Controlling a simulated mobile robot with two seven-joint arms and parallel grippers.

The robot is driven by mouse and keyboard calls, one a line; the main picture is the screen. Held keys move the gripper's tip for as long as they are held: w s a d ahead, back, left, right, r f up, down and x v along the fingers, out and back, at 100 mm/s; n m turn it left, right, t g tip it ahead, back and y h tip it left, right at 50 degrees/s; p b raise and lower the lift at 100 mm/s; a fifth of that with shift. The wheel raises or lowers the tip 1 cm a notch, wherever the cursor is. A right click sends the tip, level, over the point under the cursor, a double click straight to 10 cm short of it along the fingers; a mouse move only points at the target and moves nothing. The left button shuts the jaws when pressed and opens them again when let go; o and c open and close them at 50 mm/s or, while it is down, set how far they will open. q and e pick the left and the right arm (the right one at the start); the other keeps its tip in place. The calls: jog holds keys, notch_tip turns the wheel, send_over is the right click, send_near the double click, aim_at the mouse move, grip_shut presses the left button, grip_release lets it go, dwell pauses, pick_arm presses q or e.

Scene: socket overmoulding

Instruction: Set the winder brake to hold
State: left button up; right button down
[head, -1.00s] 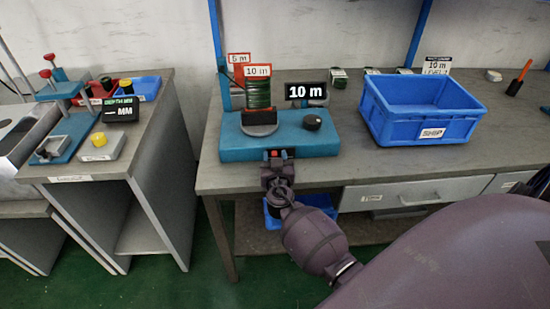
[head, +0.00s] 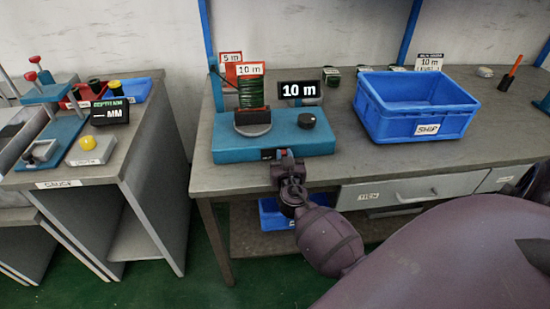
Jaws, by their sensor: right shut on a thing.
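The winder (head: 235,150) is a teal unit on the bench with a spool of green cable (head: 250,98), a black knob (head: 307,120) and a display (head: 299,90) reading 10 m. The small brake control is at its front edge, beside a small dark label (head: 266,154). My right gripper (head: 284,157) is at that front edge, shut on the brake lever. The gripper hides most of the lever, so its exact setting is hard to read. My left gripper is not in view.
A blue bin (head: 415,125) labelled SHIP stands on the bench (head: 350,170) right of the winder. Signs reading 5 m (head: 231,57) and 10 m (head: 250,68) stand by the spool. A gauge bench (head: 75,175) is at the left. A blue bin (head: 268,215) sits below the bench.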

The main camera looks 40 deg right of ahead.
jog(key=shift+s+d, duration=0.1)
jog(key=shift+d, duration=0.1)
jog(key=c, duration=1)
grip_release()
jog(key=shift+s+d, duration=0.1)
jog(key=shift+c, duration=0.2)
jog(key=shift+s+a+f, duration=0.1)
jog(key=shift+s+a, duration=0.35)
jog(key=b+v, duration=0.1)
jog(key=v, duration=0.8)
jog(key=shift+s+b, duration=0.25)
jog(key=shift+b, duration=0.05)
jog(key=shift+a, duration=0.15)
